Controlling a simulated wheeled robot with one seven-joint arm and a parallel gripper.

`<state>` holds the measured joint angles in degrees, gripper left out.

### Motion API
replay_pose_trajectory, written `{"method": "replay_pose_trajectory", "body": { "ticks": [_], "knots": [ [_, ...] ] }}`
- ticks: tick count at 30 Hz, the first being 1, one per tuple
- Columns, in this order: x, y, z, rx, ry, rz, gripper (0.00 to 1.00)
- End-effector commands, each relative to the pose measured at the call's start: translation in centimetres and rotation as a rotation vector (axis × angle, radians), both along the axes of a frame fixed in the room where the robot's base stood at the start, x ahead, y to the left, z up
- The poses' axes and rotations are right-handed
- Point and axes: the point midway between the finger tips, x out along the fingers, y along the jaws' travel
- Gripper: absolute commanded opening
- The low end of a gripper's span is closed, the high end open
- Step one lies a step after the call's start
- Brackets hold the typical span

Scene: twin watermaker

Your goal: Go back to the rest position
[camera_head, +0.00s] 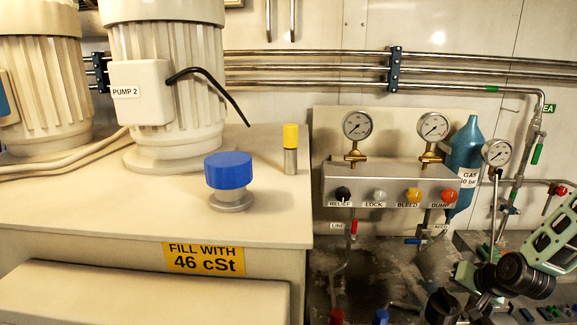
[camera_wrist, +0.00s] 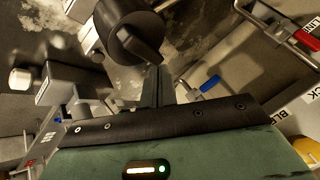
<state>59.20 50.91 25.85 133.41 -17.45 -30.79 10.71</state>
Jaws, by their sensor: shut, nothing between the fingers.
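My gripper (camera_wrist: 158,86) shows in the wrist view, with its dark fingers together and nothing between them. Its green body with a lit indicator fills the bottom of that view. A black round knob (camera_wrist: 132,38) appears just beyond the fingertips; I cannot tell whether they touch. In the head view, a green slotted part (camera_head: 553,235) and black rounded parts (camera_head: 518,275) at the right edge look like my arm. The fingertips cannot be made out there.
The manifold (camera_head: 390,188) carries several knobs and two gauges. A blue-handled valve (camera_wrist: 209,84) is right of the fingers. A teal gas bottle (camera_head: 464,160) stands behind. At left, a blue cap (camera_head: 228,170) and yellow-topped cylinder (camera_head: 290,150) stand on the tank (camera_head: 130,212) with pumps.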

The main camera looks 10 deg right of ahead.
Motion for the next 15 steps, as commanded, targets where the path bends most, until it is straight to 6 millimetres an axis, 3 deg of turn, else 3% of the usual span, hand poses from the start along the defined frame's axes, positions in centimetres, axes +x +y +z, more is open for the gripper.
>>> {"method": "replay_pose_trajectory", "body": {
  "ticks": [1, 4, 8, 15],
  "knots": [
    [0.8, 2.6, 1.0, -0.023, 0.03, 0.082, 0.0],
    [1.3, 7.6, 2.7, -0.061, 0.106, 0.231, 0.0],
    [0.7, 14.3, 5.1, -0.118, 0.199, 0.423, 0.0],
    [-4.0, 25.7, 9.9, -0.234, 0.339, 0.75, 0.0]
  ]
}}
